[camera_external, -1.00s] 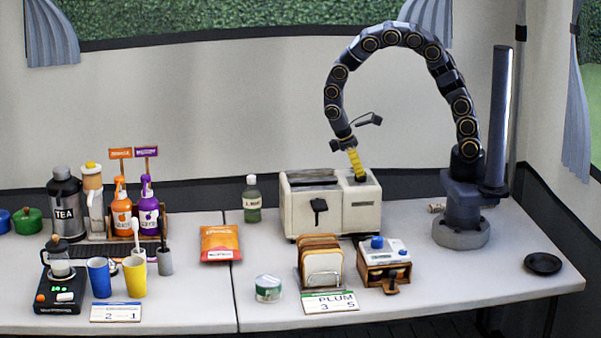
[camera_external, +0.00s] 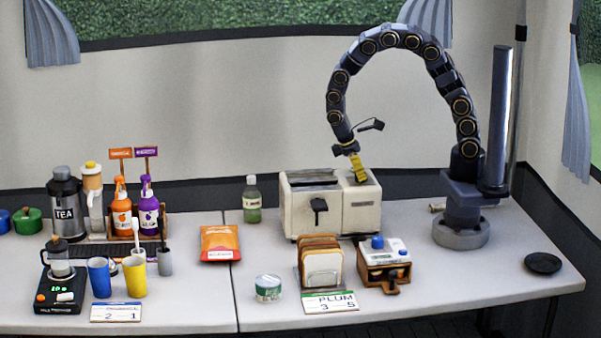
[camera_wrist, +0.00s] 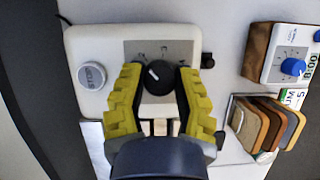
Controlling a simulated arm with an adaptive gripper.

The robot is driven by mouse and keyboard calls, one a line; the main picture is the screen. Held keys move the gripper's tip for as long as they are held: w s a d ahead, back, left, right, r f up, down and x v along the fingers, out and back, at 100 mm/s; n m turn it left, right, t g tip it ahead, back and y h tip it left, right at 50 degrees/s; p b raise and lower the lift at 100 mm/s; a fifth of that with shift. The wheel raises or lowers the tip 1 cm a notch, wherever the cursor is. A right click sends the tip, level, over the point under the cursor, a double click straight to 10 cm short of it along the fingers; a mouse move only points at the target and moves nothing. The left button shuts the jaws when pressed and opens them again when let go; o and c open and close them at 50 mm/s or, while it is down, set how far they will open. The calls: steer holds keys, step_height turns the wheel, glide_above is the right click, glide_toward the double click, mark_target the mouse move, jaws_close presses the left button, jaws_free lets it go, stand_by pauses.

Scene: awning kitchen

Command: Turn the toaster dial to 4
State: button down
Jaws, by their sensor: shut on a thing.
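The white toaster (camera_external: 300,208) stands on the right-hand table, with a dark lever on its front. In the wrist view the toaster top (camera_wrist: 100,47) shows a black dial (camera_wrist: 158,76) on a grey marked panel. A white pointer line on the dial points to the upper left; the numbers are too small to read surely. My gripper (camera_wrist: 158,82) has yellow fingers, one on each side of the dial, shut on it. In the external view my gripper (camera_external: 360,177) reaches down onto the right end of the toaster top, and the dial is hidden there.
A round STOP button (camera_wrist: 92,76) lies left of the dial. A toast rack (camera_external: 321,268) and a small wooden box with a blue knob (camera_external: 384,262) stand in front of the toaster. A green bottle (camera_external: 252,200) stands to its left.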

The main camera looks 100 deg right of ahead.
steer(key=shift+m, duration=0.3)
steer(key=m+y, duration=0.2)
steer(key=m, duration=0.2)
steer(key=shift+m, duration=0.3)
steer(key=m+t+y, duration=0.1)
steer(key=m, duration=0.3)
steer(key=shift+m+t, duration=0.3)
steer(key=shift+t, duration=0.1)
steer(key=m, duration=0.2)
steer(key=m+t+y, duration=0.1)
steer(key=m, duration=0.1)
steer(key=shift+m+t, duration=0.3)
steer(key=m+t, duration=0.2)
steer(key=m, duration=0.3)
steer(key=c, duration=0.7)
jaws_free()
steer(key=shift+o, duration=0.2)
